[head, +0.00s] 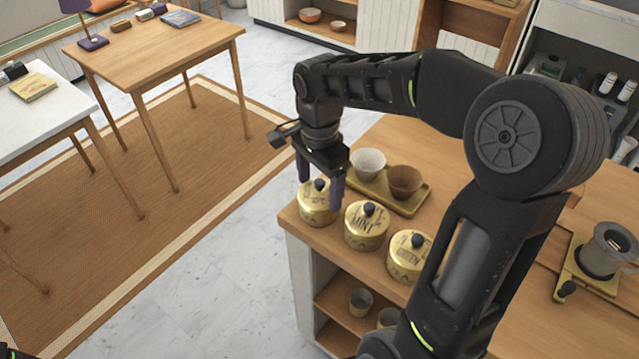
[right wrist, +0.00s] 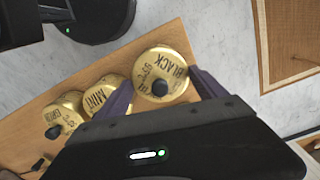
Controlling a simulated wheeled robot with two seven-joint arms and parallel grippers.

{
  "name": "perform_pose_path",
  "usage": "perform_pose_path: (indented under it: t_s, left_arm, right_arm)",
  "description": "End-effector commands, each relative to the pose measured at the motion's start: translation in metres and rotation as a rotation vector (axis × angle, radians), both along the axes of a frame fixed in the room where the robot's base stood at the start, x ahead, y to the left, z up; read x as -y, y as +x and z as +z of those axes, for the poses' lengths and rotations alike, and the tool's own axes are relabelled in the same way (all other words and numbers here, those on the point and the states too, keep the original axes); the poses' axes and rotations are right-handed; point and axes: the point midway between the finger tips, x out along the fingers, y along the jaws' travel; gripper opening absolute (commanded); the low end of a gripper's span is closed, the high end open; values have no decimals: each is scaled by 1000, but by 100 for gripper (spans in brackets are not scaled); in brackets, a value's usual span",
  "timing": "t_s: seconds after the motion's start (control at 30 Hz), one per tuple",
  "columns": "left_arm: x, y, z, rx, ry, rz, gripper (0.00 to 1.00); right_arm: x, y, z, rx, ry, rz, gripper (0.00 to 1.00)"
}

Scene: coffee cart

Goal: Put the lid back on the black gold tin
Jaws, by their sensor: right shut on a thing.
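The black gold tin (head: 316,212) stands at the near left corner of the wooden counter, at the end of a row of gold tins. Its round gold lid, marked BLACK with a dark knob, fills the middle of the right wrist view (right wrist: 160,65). My right gripper (head: 320,194) points down over this tin, with one purple finger on each side of the lid, and is shut on the lid. The lid looks level and over the tin; I cannot tell whether it is fully seated.
The mint tin (head: 367,228) and green tin (head: 409,258) stand beside it, both lidded. A tray (head: 412,207) with a white cup (head: 368,164) and a brown cup (head: 404,182) lies just behind. The counter edge is close by. A grinder-like device (head: 606,252) stands at right.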

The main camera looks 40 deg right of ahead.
Motion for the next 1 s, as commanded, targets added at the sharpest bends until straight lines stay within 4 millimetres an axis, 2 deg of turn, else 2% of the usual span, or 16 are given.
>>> perform_pose_path:
  t_s: [0.47,0.5,0.73,1.0]
  left_arm:
    - [0,0,-1,0,0,0,40]
    - [0,0,-1,0,0,0,40]
    - [0,0,-1,0,0,0,40]
    - [0,0,-1,0,0,0,40]
  right_arm:
    - [0,0,0,0,0,0,42]
    - [0,0,0,0,0,0,82]
    - [0,0,0,0,0,0,100]
    - [0,0,0,0,0,0,100]
